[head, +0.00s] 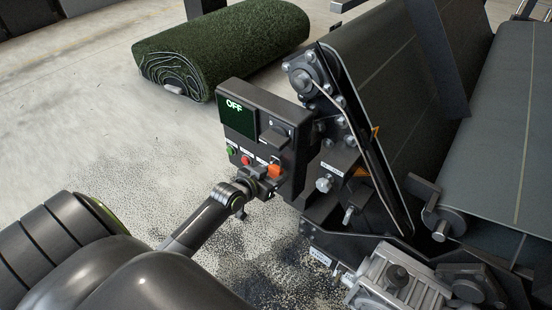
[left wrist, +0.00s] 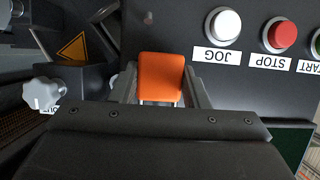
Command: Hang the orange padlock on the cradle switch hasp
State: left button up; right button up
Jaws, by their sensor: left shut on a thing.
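The orange padlock (head: 274,170) is at the lower right of the control box, at the end of my left arm. It also shows in the left wrist view (left wrist: 161,77), its orange body between the two fingers. My left gripper (head: 252,182) is shut on the padlock, close in front of the box face. The control box (head: 290,163) has a dark display reading OFF (head: 237,117) and a switch block (head: 277,135) at its right. The hasp is not clearly made out, and I cannot tell whether the shackle touches it. My right gripper is not in view.
Green START (head: 230,150) and red STOP (head: 246,160) buttons sit left of the padlock; the white JOG button (left wrist: 224,24) is close beside it. Rollers and a belt (head: 372,75) stand to the right. A turf roll (head: 222,45) lies behind on open floor.

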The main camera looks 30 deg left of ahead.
pick_arm(q)
jog(key=shift+f, duration=0.15)
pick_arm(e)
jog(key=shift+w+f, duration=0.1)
pick_arm(q)
jog(key=o, duration=1.1)
jog(key=p+v, duration=0.4)
jog(key=v, duration=1.3)
jog(key=shift+s, duration=0.2)
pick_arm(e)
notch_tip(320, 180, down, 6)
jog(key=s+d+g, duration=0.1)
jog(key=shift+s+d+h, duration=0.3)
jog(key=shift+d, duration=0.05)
